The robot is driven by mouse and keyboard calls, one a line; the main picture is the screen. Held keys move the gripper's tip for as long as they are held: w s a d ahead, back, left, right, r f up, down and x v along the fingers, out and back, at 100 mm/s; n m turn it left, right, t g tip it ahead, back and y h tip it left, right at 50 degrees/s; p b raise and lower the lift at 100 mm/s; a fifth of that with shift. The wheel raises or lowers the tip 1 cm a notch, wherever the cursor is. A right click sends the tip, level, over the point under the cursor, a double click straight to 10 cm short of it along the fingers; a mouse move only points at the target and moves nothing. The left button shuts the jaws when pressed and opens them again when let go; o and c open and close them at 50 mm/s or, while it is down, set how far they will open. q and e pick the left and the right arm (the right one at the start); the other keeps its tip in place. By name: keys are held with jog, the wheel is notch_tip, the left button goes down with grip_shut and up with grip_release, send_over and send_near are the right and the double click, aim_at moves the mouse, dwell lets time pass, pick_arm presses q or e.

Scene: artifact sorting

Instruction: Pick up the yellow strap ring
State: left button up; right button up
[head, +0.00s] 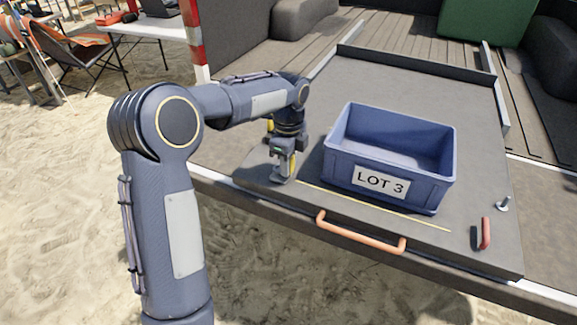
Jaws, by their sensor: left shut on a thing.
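My left gripper (283,176) points down at the left front part of the grey board, left of the blue crate. It is shut on a yellow thing, which I take to be the yellow strap ring (292,163). Only a thin yellow strip of it shows beside the fingers; the rest is hidden by the gripper. I cannot tell whether it touches the board. My right gripper is not in view.
A blue crate (375,187) marked LOT 3 stands close to the right of the gripper and looks empty inside. The grey board (400,82) has an orange handle (361,236) at its front edge. A red-handled thing (485,233) and a small metal peg (503,204) are at the right.

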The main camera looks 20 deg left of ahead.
pick_arm(q)
jog(key=s+d+r+b, duration=0.2)
jog(key=s+d+r, duration=0.4)
jog(key=s+r, duration=0.5)
jog(key=shift+s+r, duration=0.4)
jog(key=shift+s, duration=0.4)
jog(key=shift+d, duration=0.1)
notch_tip(320, 180, up, 6)
jog(key=p, duration=0.6)
